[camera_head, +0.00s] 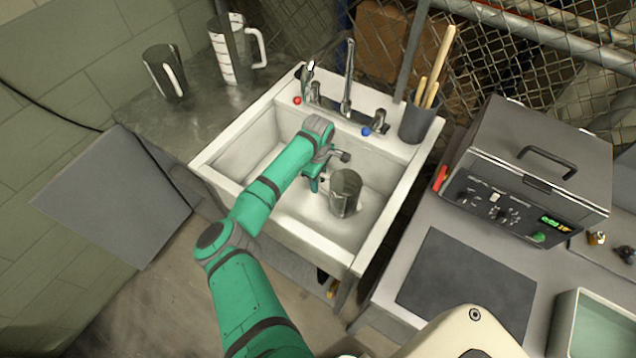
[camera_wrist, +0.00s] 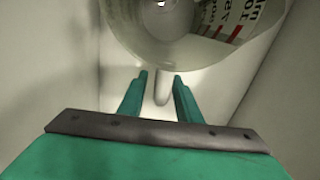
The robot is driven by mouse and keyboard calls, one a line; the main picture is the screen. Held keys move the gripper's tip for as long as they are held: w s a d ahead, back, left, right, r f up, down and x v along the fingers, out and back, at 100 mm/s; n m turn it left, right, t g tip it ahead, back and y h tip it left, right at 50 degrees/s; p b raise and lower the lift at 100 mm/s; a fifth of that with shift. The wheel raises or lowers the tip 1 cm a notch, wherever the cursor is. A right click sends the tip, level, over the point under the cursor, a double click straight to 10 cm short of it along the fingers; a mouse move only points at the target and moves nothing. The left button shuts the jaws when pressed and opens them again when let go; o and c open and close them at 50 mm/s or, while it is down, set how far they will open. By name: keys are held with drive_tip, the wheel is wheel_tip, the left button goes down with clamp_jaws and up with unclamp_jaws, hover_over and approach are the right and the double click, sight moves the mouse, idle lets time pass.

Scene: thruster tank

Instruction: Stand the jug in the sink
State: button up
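A grey, see-through jug (camera_head: 345,192) stands in the white sink (camera_head: 280,230), toward its front right, and looks upright on the basin floor. In the wrist view, the jug (camera_wrist: 175,45) fills the top, with printed lettering and red marks on its side. Its pale handle (camera_wrist: 162,90) points toward me, between my fingertips. My gripper (camera_head: 320,180) is down inside the basin, just left of the jug. In the wrist view, my gripper (camera_wrist: 160,80) has its fingers apart, one on each side of the handle, with a narrow gap visible.
A tall marked pitcher (camera_head: 226,60) and a dark mug (camera_head: 160,75) stand on the left counter. Taps (camera_head: 347,80) and a pot of wooden sticks (camera_head: 418,122) line the sink's back edge. A grey control box (camera_head: 535,165) stands on the right counter.

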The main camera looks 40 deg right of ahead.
wheel_tip(320, 180, up, 5)
drive_tip(key=shift+r, duration=0.75)
